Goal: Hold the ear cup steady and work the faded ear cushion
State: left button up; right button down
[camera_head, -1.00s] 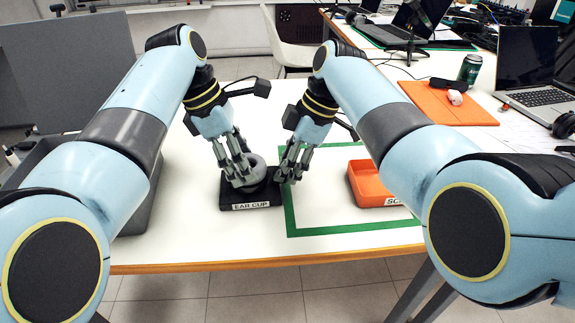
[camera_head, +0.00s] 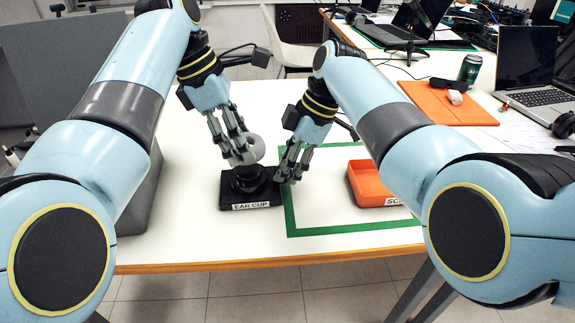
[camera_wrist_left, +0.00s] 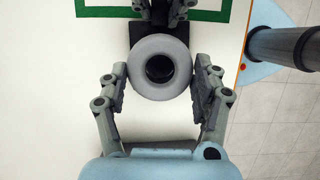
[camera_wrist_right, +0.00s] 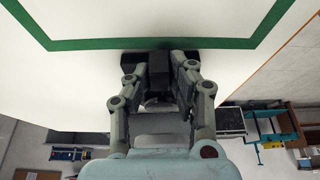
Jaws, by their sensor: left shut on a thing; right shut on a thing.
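The faded ear cushion (camera_head: 255,148) is a grey ring, held tilted in my left gripper (camera_head: 241,157) above the ear cup. In the left wrist view the cushion (camera_wrist_left: 160,44) sits between the two fingers, its open middle facing the camera. The black ear cup (camera_head: 249,181) rests on a black stand (camera_head: 235,200) labelled EAR CUP. My right gripper (camera_head: 285,176) is shut at the stand's right side on a black part of the ear cup. In the right wrist view this black part (camera_wrist_right: 158,66) shows between the fingertips; its exact shape is partly hidden.
An orange tray (camera_head: 362,185) with a partly hidden label stands right of the stand, inside a green outline (camera_head: 291,222) on the white table (camera_head: 190,235). A dark grey bin (camera_head: 148,200) stands at left, partly behind my left arm. The table's front edge is clear.

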jog(key=c, duration=1.1)
grip_release()
pick_arm(q)
jog(key=a+r, duration=0.6)
pick_arm(e)
jog(key=shift+o, duration=0.2)
jog(key=shift+r, duration=0.1)
